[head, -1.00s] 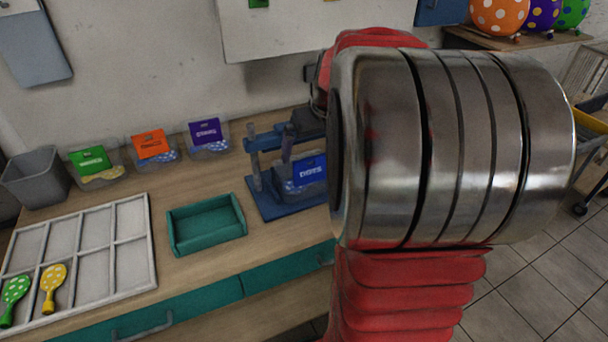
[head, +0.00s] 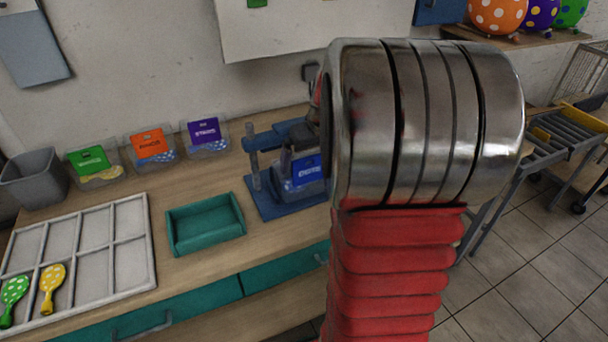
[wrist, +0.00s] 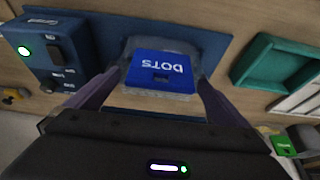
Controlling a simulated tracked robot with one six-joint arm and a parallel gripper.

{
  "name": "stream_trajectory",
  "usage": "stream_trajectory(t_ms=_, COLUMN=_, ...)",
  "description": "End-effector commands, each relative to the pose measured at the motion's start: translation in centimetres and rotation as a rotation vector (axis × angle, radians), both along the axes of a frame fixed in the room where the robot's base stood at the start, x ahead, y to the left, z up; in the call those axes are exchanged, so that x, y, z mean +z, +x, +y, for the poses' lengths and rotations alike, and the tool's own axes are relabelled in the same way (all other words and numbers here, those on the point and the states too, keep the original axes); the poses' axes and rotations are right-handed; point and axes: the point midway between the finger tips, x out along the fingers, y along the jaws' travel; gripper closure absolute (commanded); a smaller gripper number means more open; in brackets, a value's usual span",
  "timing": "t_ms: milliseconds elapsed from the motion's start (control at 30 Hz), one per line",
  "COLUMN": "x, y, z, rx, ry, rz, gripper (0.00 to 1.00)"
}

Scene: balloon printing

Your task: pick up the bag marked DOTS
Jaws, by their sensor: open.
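The bag marked DOTS (wrist: 160,72) has a blue header card, its lettering upside down in the wrist view. It is at the blue press (wrist: 200,38) on the bench. In the head view the blue-headed bag (head: 307,172) shows at the press (head: 262,205), partly covered by my arm. My gripper (wrist: 160,84) is open, with one finger on each side of the bag in the wrist view. I cannot tell whether the fingers touch it.
Bags with green (head: 90,160), orange (head: 149,144) and purple (head: 204,131) headers stand in clear bins at the back. A teal tray (head: 205,242), a white divided tray (head: 150,240) with green and yellow balloons, and a grey bin (head: 35,180) are left of the press.

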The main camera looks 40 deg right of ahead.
Motion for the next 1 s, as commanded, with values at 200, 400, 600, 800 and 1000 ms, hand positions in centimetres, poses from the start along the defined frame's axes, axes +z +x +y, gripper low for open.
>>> stream_trajectory(t_ms=200, x=0.02, y=0.0, z=-0.01, rx=0.0, ry=0.0, rz=0.0, gripper=0.0)
stream_trajectory(t_ms=400, x=0.03, y=0.0, z=-0.01, rx=0.0, ry=0.0, rz=0.0, gripper=0.07)
stream_trajectory(t_ms=600, x=0.03, y=-0.01, z=-0.01, rx=0.0, ry=0.0, rz=0.0, gripper=0.21)
stream_trajectory(t_ms=800, x=0.03, y=-0.01, z=-0.01, rx=0.0, ry=0.0, rz=0.0, gripper=0.35)
stream_trajectory(t_ms=1000, x=0.03, y=-0.01, z=0.0, rx=0.0, ry=0.0, rz=0.0, gripper=0.49)
